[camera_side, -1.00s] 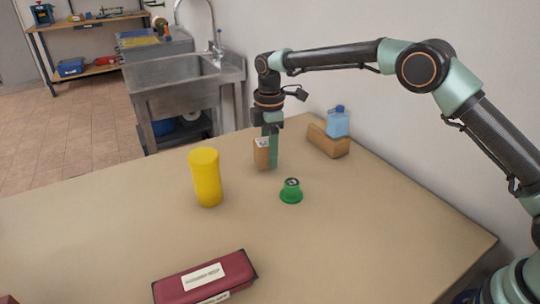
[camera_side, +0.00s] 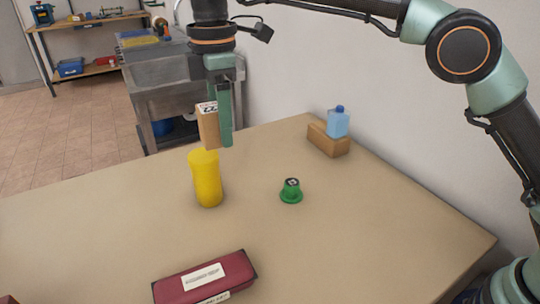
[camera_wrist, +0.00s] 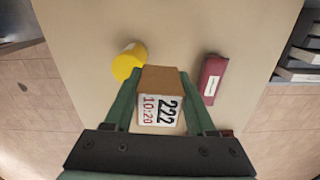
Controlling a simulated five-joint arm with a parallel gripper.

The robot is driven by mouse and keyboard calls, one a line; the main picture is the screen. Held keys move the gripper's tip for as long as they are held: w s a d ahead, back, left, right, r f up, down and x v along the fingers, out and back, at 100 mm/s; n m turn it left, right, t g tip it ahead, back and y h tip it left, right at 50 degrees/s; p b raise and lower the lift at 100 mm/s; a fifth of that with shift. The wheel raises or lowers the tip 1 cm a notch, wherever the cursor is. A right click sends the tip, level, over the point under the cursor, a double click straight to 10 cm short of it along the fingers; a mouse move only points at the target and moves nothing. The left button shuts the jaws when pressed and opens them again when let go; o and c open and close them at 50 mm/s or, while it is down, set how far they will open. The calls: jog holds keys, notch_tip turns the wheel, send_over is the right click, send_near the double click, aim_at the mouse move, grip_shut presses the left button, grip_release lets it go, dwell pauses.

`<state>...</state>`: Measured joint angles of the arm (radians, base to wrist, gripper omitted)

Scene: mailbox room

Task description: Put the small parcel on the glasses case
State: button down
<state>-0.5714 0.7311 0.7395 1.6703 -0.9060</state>
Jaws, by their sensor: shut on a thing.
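The small parcel (camera_side: 208,127) is a brown box with a white label. It also shows in the wrist view (camera_wrist: 163,80), where the label reads 222 and 10:20. My gripper (camera_side: 219,125) is shut on it, with a green finger on each side in the wrist view, and holds it well above the table. The glasses case (camera_side: 206,279) is dark red with a white label and lies at the table's front in the side view. In the wrist view the case (camera_wrist: 213,76) is right of the parcel, apart from it.
A yellow cylinder (camera_side: 207,180) stands on the table (camera_side: 330,235), below the parcel in the side view. A green round object (camera_side: 291,191) sits mid-table. A blue bottle (camera_side: 338,122) stands by a brown block (camera_side: 328,141) near the wall. Table around the case is largely clear.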

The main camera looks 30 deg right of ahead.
notch_tip(320, 180, up, 7)
jog(key=n, duration=0.1)
send_over(211, 273)
notch_tip(211, 273, down, 20)
jog(key=shift+f, duration=0.1)
jog(key=shift+f, duration=0.15)
jog(key=shift+c, duration=1.1)
grip_release()
